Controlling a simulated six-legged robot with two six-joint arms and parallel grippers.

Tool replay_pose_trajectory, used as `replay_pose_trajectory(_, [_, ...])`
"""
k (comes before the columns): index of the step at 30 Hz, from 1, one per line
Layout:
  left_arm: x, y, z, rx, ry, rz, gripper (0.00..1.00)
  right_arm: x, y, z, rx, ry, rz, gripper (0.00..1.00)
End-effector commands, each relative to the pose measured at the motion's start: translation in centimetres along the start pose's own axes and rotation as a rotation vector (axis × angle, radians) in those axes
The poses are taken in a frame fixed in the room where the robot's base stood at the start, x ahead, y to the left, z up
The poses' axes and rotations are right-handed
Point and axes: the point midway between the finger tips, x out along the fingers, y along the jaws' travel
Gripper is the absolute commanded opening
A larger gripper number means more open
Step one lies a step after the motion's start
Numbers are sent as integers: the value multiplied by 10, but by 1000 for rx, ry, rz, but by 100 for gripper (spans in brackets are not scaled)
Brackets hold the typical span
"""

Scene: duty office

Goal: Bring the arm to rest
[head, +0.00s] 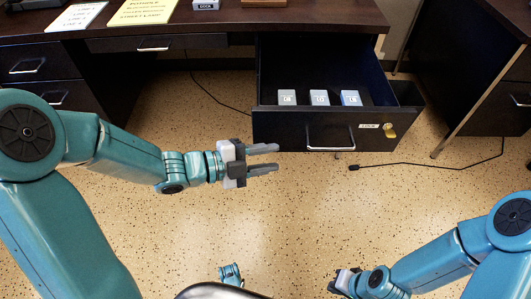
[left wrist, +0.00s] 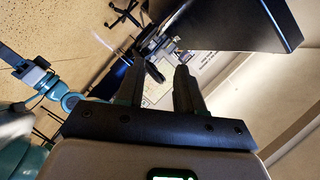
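My left gripper (head: 276,159) reaches in from the left in the head view, over the floor just in front of the open drawer (head: 331,142). Its two fingers are apart with nothing between them. The left wrist view also shows the left gripper (left wrist: 160,85), its fingers spread and empty. My right gripper (head: 338,283) is low at the bottom right, small and partly cut off by the frame. I cannot tell whether it is open or shut. It is well away from the desk.
The pulled-out drawer holds three small labelled boxes (head: 319,98) and has a key (head: 388,132) in its front. Papers (head: 143,12) lie on the desk top (head: 230,17). A black cable (head: 430,164) runs across the speckled floor. The floor below the drawer is clear.

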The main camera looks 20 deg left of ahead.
Motion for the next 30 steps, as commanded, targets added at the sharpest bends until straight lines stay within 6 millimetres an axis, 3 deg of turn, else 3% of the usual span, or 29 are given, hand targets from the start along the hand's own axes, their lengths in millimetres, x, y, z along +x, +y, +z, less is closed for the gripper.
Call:
replay_pose_trajectory(16, [-1, 0, 0, 0, 2, 1, 37, 0, 0, 0, 0, 0, 0, 0])
replay_pose_trajectory(19, [7, 13, -2, -26, 21, 26, 37, 0, 0, 0, 0, 0, 0, 0])
replay_pose_trajectory(23, [31, 58, 1, -170, 32, 89, 37, 0, 0, 0, 0, 1, 0, 0])
replay_pose_trajectory(27, [52, 138, 37, -605, -202, 181, 37, 0, 0, 0, 0, 0, 0, 0])
replay_pose_trajectory(30, [47, 197, 56, -934, -428, 238, 37, 0, 0, 0, 0, 0, 0, 0])
